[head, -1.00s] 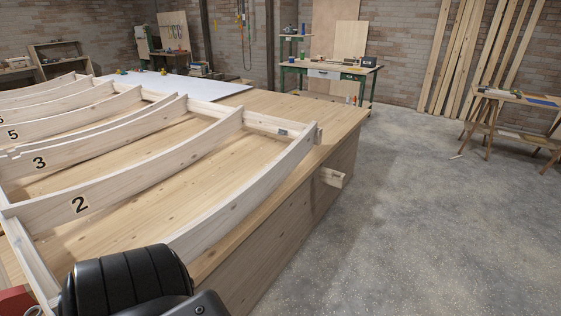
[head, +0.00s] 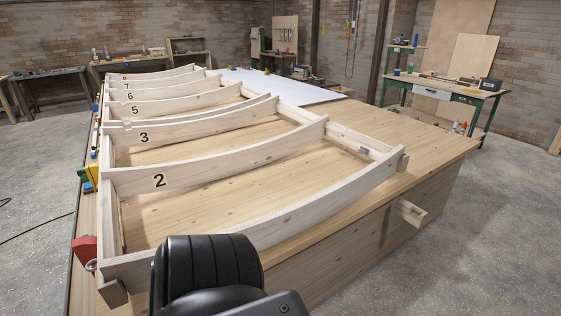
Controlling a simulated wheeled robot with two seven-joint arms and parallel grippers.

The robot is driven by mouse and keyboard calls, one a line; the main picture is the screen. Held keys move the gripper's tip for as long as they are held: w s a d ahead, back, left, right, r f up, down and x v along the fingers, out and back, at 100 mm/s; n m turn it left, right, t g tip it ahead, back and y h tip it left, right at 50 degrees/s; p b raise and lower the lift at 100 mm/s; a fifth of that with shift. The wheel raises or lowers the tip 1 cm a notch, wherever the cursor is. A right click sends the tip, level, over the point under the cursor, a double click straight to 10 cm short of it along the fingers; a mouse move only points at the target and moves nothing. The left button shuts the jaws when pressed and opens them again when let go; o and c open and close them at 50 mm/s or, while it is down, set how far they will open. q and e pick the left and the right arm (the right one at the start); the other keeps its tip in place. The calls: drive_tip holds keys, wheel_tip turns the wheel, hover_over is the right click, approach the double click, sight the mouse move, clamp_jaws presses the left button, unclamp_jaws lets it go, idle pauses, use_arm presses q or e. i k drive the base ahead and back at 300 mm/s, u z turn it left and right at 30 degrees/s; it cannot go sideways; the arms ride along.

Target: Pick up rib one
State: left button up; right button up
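A wooden frame of curved ribs lies on a large workbench. The nearest curved rib (head: 325,205) shows no number on its visible part; from its place before the rib marked 2 (head: 225,163) it looks like rib one. The rib marked 3 (head: 185,132) and several higher-numbered ribs stand behind. Neither of my grippers is in view.
The wooden workbench (head: 425,160) carries the frame. A red tool (head: 84,250) and a yellow-green one (head: 90,175) sit along its left edge. A short wooden piece (head: 412,213) juts from its near side. A white sheet (head: 275,86) lies behind the frame. Concrete floor (head: 490,235) is clear at right.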

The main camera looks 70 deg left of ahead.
sight(265, 231)
drive_tip(key=u, duration=2.8)
drive_tip(key=i, duration=0.3)
